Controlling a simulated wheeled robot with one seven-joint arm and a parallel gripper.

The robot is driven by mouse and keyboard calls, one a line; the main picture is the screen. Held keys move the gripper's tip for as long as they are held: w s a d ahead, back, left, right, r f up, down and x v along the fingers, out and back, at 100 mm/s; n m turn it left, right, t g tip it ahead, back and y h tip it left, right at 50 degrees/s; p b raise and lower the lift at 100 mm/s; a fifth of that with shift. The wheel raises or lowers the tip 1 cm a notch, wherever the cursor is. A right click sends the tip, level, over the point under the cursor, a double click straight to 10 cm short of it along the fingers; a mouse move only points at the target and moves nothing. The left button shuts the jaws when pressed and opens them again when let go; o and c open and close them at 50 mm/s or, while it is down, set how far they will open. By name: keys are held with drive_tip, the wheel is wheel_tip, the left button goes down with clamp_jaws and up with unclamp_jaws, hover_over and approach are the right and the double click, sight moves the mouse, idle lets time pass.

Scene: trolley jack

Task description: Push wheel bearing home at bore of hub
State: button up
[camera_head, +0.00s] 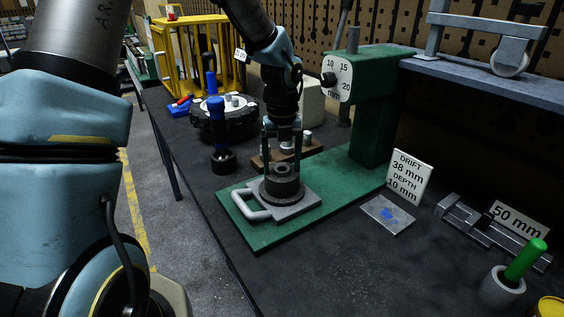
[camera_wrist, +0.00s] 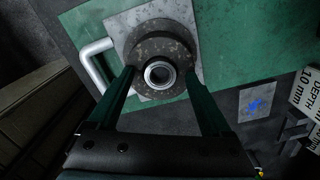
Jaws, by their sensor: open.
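The dark round hub (camera_head: 281,190) sits on a grey metal plate with a loop handle (camera_head: 250,205), on the green press base. It shows from above in the wrist view (camera_wrist: 140,50). A bright metal ring, seemingly the wheel bearing (camera_wrist: 149,77), sits at the middle of the hub around a dark hole. How deep it sits is hard to tell. My gripper (camera_head: 283,165) is above the hub, pointing down. In the wrist view its two green fingers (camera_wrist: 160,76) are spread on either side of the ring. I cannot tell whether the fingertips touch anything.
The green press column (camera_head: 370,135) with a dial stands behind right. A blue-handled tool (camera_head: 217,125) and a dark toothed ring (camera_head: 232,125) stand left. A sign (camera_head: 408,178) reads drift 38 mm, depth 10 mm. A green-handled tool (camera_head: 524,262) stands in a cup.

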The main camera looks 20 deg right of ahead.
sight(282, 169)
drive_tip(key=shift+r, duration=0.1)
wheel_tip(282, 169, up, 11)
drive_tip(key=b, duration=0.2)
drive_tip(key=shift+f, duration=0.2)
idle(0.3)
drive_tip(key=s+a+f+m, duration=0.1)
drive_tip(key=a+f+m, duration=0.2)
drive_tip(key=a+m, duration=0.7)
drive_tip(key=s+a+f+m+t+b, duration=0.1)
drive_tip(key=a+f+m, duration=0.1)
drive_tip(key=a+m, duration=0.8)
drive_tip(key=s+a+f+m, duration=0.2)
drive_tip(key=a+f+m, duration=0.1)
drive_tip(key=a+m, duration=0.7)
drive_tip(key=m, duration=0.4)
drive_tip(key=shift+f+m+t, duration=0.3)
